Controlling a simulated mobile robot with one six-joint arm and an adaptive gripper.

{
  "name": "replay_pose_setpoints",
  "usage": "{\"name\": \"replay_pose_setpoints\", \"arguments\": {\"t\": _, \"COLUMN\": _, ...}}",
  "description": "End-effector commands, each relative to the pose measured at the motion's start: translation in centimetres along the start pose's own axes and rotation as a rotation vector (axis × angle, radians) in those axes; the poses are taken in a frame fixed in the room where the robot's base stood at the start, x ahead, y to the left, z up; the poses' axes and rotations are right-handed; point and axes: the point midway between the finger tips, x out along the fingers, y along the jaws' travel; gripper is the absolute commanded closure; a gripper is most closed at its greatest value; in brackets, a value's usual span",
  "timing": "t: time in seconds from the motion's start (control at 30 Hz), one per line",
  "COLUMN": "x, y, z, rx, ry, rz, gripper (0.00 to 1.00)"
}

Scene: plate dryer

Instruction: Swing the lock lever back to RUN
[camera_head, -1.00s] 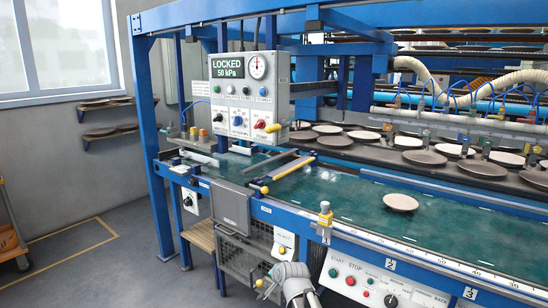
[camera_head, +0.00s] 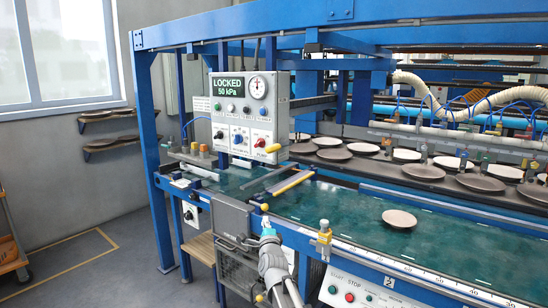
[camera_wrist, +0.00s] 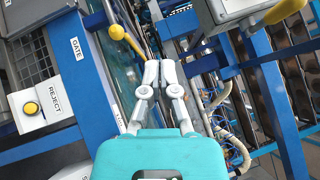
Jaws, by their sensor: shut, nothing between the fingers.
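The control box (camera_head: 242,122) shows LOCKED and 50 kPa on its display (camera_head: 228,85). A red knob with a yellow handle (camera_head: 272,148) points to the right at its lower right; this handle also shows in the wrist view (camera_wrist: 284,11). A separate yellow ball-ended lever (camera_wrist: 117,32) is by the GATE label. I cannot read which one is the lock lever, and no RUN mark is legible. My gripper (camera_wrist: 159,66) is shut and empty, its fingertips below and right of the ball in the wrist picture. In the head view my gripper (camera_head: 267,229) is below the control box.
A plate (camera_head: 399,219) lies on the green belt (camera_head: 340,210). A blue frame post (camera_head: 158,160) stands at left.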

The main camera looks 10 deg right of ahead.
Motion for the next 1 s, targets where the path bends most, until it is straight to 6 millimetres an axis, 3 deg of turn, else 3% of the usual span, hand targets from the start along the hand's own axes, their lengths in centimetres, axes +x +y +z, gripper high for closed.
{"name": "replay_pose_setpoints", "arguments": {"t": 0.2, "x": 1.6, "y": -4.1, "z": 0.4, "rx": 0.203, "ry": 0.032, "rz": -0.197, "gripper": 1.00}}
{"name": "replay_pose_setpoints", "arguments": {"t": 0.5, "x": 2.1, "y": -8.6, "z": 0.2, "rx": 0.447, "ry": 0.046, "rz": -0.447, "gripper": 1.00}}
{"name": "replay_pose_setpoints", "arguments": {"t": 0.7, "x": 2.0, "y": -9.9, "z": 0.0, "rx": 0.530, "ry": 0.044, "rz": -0.537, "gripper": 1.00}}
{"name": "replay_pose_setpoints", "arguments": {"t": 1.0, "x": 1.9, "y": -10.2, "z": -0.1, "rx": 0.550, "ry": 0.043, "rz": -0.559, "gripper": 1.00}}
